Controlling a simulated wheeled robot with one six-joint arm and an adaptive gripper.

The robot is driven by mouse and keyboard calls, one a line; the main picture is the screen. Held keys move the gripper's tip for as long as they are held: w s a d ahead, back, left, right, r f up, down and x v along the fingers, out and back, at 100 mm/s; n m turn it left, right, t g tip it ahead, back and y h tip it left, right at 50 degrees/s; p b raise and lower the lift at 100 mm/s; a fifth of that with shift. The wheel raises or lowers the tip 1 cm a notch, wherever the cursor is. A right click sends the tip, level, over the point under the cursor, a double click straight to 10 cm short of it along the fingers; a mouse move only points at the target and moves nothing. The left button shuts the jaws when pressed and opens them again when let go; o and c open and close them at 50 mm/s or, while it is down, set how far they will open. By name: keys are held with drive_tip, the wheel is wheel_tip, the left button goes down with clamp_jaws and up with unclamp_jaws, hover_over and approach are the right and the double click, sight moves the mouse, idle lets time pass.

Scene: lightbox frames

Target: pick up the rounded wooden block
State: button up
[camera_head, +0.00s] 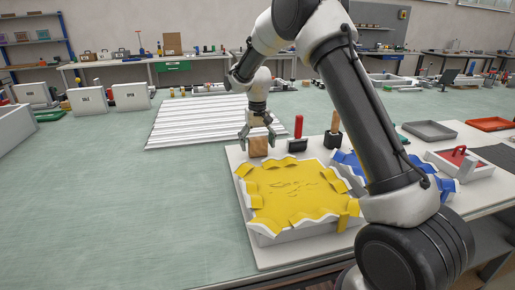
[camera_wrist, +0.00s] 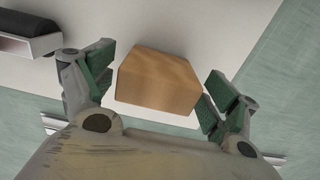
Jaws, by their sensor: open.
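The wooden block (camera_head: 258,147) stands on the white table near its back left corner, behind the yellow-lined tray. In the wrist view the wooden block (camera_wrist: 160,80) shows a light brown top and front face, with angled edges. My gripper (camera_head: 258,136) is just above and around the block. In the wrist view my gripper (camera_wrist: 157,88) is open, with one green-padded finger on each side of the block. The left finger is close to the block, and the right finger is at its lower right edge. I cannot tell whether either finger touches it.
The yellow-lined tray (camera_head: 248,206) lies in front of the block. A red-handled tool (camera_head: 298,128) and a wooden-handled tool (camera_head: 335,122) stand in dark holders to the right. A blue-lined tray (camera_head: 347,160) is farther right. The table's left edge is close to the block.

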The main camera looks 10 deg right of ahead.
sight(258, 138)
wheel_tip(258, 138, down, 3)
drive_tip(key=shift+r, duration=0.2)
drive_tip(key=shift+d, duration=0.1)
drive_tip(key=c, duration=1.1)
wheel_tip(258, 138, up, 10)
drive_tip(key=shift+r, duration=0.1)
